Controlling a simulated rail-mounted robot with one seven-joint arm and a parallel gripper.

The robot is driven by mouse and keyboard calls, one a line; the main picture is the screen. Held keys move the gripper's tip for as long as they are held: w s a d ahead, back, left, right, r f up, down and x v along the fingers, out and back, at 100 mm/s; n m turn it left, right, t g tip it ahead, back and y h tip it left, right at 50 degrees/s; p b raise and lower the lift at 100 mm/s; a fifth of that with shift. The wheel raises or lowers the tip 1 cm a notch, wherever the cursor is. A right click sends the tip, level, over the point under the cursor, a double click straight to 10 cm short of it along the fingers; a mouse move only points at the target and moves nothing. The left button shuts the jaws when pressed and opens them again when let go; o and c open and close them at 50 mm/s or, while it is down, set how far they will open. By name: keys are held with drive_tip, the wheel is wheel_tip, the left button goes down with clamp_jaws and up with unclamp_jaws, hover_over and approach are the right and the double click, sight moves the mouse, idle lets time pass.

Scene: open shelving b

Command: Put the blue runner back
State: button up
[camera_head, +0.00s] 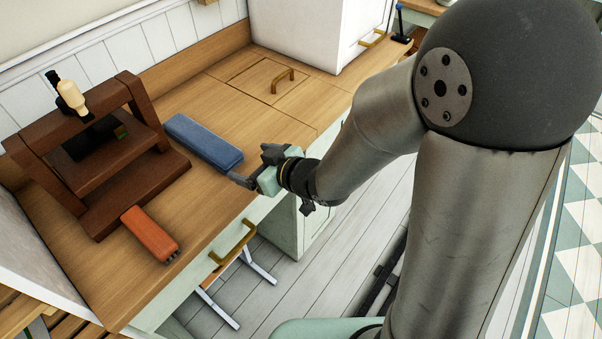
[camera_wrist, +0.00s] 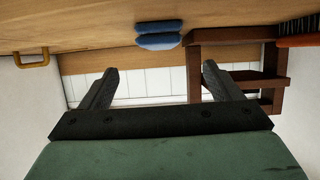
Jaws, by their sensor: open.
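The blue runner (camera_head: 203,142) is a long folded strip lying on the wooden counter, right of the brown wooden rack. In the wrist view the blue runner (camera_wrist: 158,35) shows end-on as two blue layers, beyond my fingertips and roughly centred between them. My gripper (camera_head: 252,168) is open and empty, close to the near right end of the runner; its fingers (camera_wrist: 160,72) are spread in the wrist view. I cannot tell whether a finger touches the runner. The brown rack (camera_head: 112,172) has two boards; a dark item lies on its upper board, partly hidden.
An orange strip (camera_head: 150,233) lies on the counter in front of the rack; it also shows in the wrist view (camera_wrist: 299,41). A panel with a brass handle (camera_head: 282,77) is set in the counter. A white cabinet (camera_head: 300,30) stands at the back right. A drawer handle (camera_head: 233,240) sticks out in front.

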drive_tip(key=d+m+h, duration=0.6)
drive_tip(key=d+h, duration=0.3)
drive_tip(key=d, duration=0.9)
drive_tip(key=s+d+m+g+h, duration=0.2)
drive_tip(key=s+d+g, duration=0.2)
drive_tip(key=s, duration=0.3)
drive_tip(key=shift+s+d+r+m, duration=0.3)
drive_tip(key=shift+d+r, duration=0.1)
drive_tip(key=shift+d, duration=0.25)
drive_tip(key=shift+o, duration=0.4)
drive_tip(key=s+r+m+g, duration=0.1)
drive_tip(key=s+g, duration=0.2)
drive_tip(key=s, duration=0.6)
drive_tip(key=shift+d+r+m+g+y, duration=0.3)
drive_tip(key=shift+d+r+m+g, duration=0.05)
drive_tip(key=shift+d+m+g, duration=0.1)
